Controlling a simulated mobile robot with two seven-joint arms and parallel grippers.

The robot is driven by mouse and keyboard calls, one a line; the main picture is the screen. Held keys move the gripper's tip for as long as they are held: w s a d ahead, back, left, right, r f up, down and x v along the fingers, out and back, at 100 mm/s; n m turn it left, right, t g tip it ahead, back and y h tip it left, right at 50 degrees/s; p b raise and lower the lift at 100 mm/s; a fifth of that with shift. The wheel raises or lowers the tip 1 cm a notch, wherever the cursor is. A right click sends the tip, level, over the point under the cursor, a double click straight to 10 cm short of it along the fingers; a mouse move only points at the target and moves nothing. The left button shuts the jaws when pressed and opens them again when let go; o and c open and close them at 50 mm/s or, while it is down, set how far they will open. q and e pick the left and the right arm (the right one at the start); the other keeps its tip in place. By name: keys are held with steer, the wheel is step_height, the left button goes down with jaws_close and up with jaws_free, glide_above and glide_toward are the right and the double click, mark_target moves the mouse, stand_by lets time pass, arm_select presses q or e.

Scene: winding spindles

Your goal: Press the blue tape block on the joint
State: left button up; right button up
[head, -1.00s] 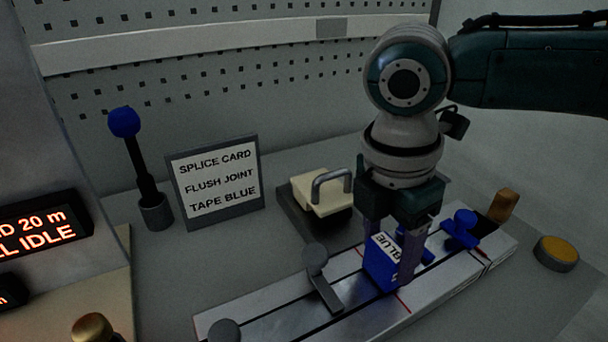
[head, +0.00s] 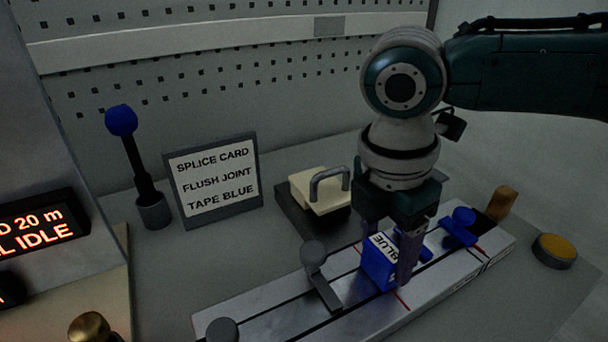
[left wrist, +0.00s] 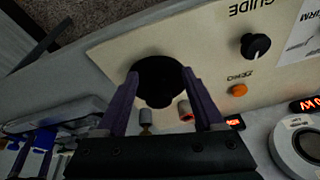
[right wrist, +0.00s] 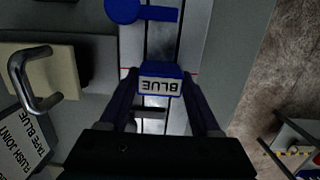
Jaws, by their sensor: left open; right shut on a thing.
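The blue tape block (head: 378,266), with a white label reading BLUE, is between the fingers of my right gripper (head: 392,272), which is shut on it. The block is upright at the splice track (head: 260,312), close to a red line across it; whether it touches the metal is hard to tell. In the right wrist view the block (right wrist: 161,79) sits between the fingertips over the track (right wrist: 160,40). The joint under the block is hidden. My left gripper (left wrist: 166,92) shows only in the left wrist view, open and empty, in front of a beige panel with a dark round hole.
A grey clamp lever (head: 318,272) stands left of the block, and a blue clamp (head: 461,226) right of it. A cream block with a handle (head: 318,193) is behind. A splice card (head: 213,180) and a blue-knobbed lever (head: 123,122) stand left. A yellow button (head: 554,250) is far right.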

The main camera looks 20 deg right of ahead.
arm_select(q)
steer(key=shift+r, duration=0.1)
arm_select(e)
steer(key=shift+r, duration=0.1)
steer(key=shift+r+p, duration=0.9)
steer(key=shift+p, duration=0.25)
step_height(320, 180, up, 6)
steer(key=p, duration=0.7)
arm_select(q)
step_height(320, 180, up, 9)
